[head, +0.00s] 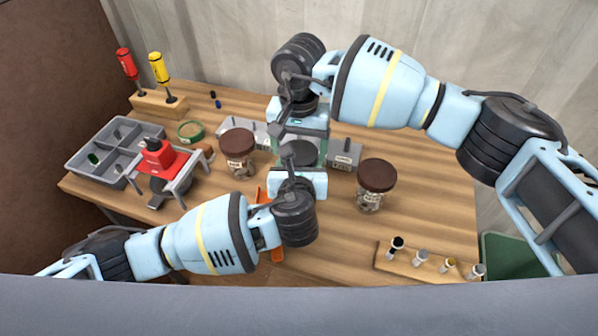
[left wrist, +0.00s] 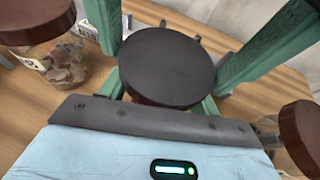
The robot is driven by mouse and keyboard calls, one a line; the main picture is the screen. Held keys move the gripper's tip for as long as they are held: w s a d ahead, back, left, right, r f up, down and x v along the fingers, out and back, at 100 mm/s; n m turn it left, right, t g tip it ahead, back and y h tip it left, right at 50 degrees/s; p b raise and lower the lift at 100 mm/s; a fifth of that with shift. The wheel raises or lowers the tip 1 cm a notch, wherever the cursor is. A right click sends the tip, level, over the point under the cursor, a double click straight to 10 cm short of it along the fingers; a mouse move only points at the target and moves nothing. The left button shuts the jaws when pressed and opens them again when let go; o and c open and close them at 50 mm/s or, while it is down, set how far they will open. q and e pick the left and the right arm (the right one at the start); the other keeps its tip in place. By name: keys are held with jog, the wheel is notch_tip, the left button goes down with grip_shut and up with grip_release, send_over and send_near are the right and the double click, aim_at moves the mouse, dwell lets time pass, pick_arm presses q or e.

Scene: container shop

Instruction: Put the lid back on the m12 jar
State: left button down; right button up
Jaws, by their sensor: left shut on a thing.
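A dark brown round lid (head: 300,153) sits level between my two grippers in the middle of the table; the left wrist view shows its top (left wrist: 167,65) close up. The jar under it is mostly hidden, and I cannot tell whether the lid is fully seated. My left gripper (head: 300,168) reaches in from the front, shut on the jar below the lid. My right gripper (head: 301,135) comes in from behind; its green fingers flank the lid, and a gap is hard to judge. Jar labels are too small to read.
Lidded jars stand to the left (head: 237,155) and right (head: 376,182). A grey divided tray (head: 105,150), a red device on a stand (head: 165,160) and screwdrivers (head: 127,64) are at the left. A wooden rack with small vials (head: 425,262) lies front right.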

jog(key=shift+o, duration=1.2)
jog(key=shift+r, duration=2.25)
jog(key=shift+r+n, duration=1.7)
jog(key=shift+r, duration=0.05)
